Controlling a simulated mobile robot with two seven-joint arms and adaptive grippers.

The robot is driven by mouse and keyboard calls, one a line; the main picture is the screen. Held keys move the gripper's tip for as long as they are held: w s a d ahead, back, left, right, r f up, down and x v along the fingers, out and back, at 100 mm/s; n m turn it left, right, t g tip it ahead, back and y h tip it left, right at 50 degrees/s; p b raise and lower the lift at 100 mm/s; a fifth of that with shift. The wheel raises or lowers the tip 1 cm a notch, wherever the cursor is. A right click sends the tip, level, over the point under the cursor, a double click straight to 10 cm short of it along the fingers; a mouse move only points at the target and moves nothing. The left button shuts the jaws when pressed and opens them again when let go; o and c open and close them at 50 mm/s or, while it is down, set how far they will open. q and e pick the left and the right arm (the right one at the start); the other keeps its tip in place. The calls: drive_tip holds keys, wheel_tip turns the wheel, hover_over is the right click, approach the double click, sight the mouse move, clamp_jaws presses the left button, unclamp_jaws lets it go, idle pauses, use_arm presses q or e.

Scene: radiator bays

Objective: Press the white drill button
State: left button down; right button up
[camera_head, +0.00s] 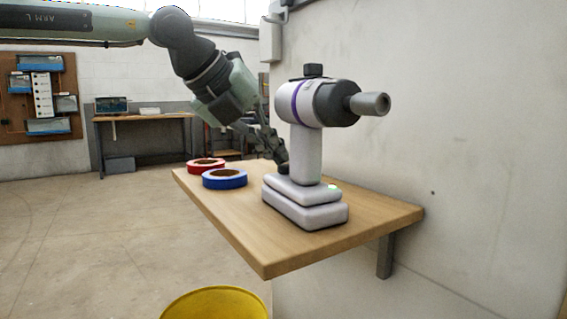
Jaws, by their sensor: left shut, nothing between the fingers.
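A white and grey drill (308,140) with a purple ring stands upright on a wooden wall shelf (265,255). Its dark chuck end points right. A small greenish-white glowing spot (334,187) shows on the drill's base; I cannot tell whether it is the white button. My left gripper (283,166) is shut and empty, just left of and behind the drill's handle, its tips low near the base. I cannot tell whether it touches the drill. The drill partly hides the fingertips. My right gripper is not in view.
A blue tape roll (225,179) and a red tape roll (206,165) lie on the shelf left of the drill. A yellow bucket (215,303) stands below the shelf. A wall (440,110) bounds the right side. A workbench (145,117) stands far back.

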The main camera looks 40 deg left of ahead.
sight(275, 174)
use_arm(q)
drive_tip(key=shift+r, duration=0.15)
drive_tip(key=shift+r+p, duration=2)
drive_tip(key=shift+r, duration=0.9)
